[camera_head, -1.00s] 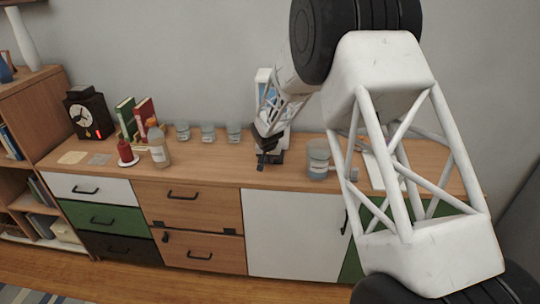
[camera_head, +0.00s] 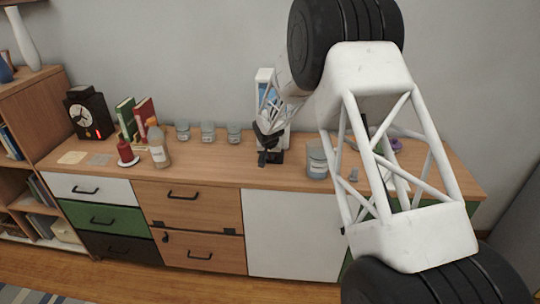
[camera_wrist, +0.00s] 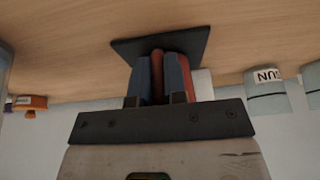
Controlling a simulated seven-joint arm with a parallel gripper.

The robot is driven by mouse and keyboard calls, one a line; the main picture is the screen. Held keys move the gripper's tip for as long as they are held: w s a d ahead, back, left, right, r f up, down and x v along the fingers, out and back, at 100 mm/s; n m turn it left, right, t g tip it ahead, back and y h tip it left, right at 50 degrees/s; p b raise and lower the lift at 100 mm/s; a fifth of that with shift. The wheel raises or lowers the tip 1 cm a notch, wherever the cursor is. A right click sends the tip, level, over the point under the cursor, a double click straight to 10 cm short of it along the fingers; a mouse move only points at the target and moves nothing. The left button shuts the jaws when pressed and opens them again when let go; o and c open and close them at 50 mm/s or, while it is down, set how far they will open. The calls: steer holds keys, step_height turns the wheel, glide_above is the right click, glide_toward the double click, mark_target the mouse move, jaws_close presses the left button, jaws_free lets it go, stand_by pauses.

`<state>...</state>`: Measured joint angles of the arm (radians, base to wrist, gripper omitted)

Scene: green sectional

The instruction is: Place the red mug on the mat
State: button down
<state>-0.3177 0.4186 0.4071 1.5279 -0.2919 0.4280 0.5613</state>
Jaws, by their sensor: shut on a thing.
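In the wrist view, the red mug (camera_wrist: 157,60) shows only as red parts between and beside the blue fingers of my gripper (camera_wrist: 164,72). My gripper is shut on it. The dark square mat (camera_wrist: 128,50) lies on the wooden top just beyond the fingertips, behind the mug. I cannot tell whether the mug touches the mat. In the head view, my gripper (camera_head: 267,148) is low over the middle of the sideboard, by a dark patch that seems to be the mat (camera_head: 277,157). The mug cannot be made out there.
Several glass jars stand left of my gripper, including one jar (camera_head: 234,132); another jar (camera_head: 317,162) stands close to its right. A bottle (camera_head: 157,145), red candle-like item (camera_head: 125,150), books (camera_head: 145,115) and clock (camera_head: 88,112) are farther left.

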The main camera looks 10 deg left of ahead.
steer(key=shift+f, duration=0.1)
stand_by(0.3)
steer(key=c, duration=1.6)
jaws_free()
steer(key=shift+f, duration=0.1)
steer(key=o, duration=0.4)
steer(key=shift+o, duration=0.2)
steer(key=shift+r, duration=0.2)
steer(key=v, duration=1.2)
